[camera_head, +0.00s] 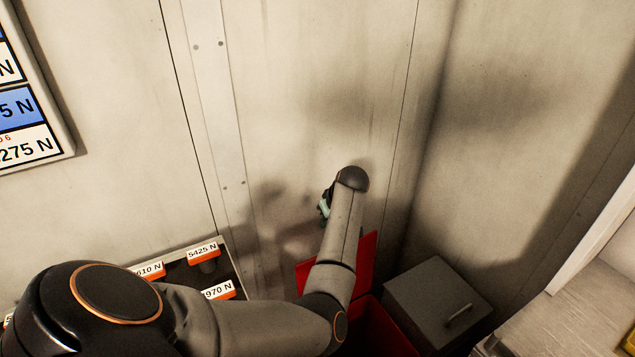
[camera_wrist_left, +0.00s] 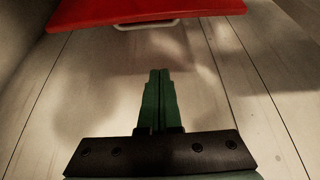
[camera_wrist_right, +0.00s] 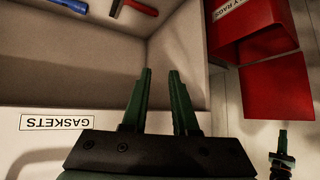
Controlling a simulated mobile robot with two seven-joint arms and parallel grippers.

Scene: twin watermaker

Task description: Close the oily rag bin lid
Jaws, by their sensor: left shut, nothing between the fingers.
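The red rag bin (camera_head: 382,330) stands low against the wall, partly hidden by my left arm. Its red lid (camera_head: 367,256) is raised open at the back of the bin. In the right wrist view the bin (camera_wrist_right: 238,25), with part of a RAGS label, and the open lid (camera_wrist_right: 275,90) show. In the left wrist view the lid (camera_wrist_left: 150,10) is at the top, with a pale handle (camera_wrist_left: 148,24). My left gripper (camera_head: 324,208) is shut and empty, apart from the lid, near the wall. My right gripper (camera_wrist_right: 160,75) is open and empty over a gaskets compartment.
A grey lidded box (camera_head: 440,300) stands right of the bin. A tray with orange-labelled items (camera_head: 205,253) is at lower left. In the right wrist view, the gaskets label (camera_wrist_right: 57,122) marks a compartment edge, and blue and red tools (camera_wrist_right: 135,7) lie beyond.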

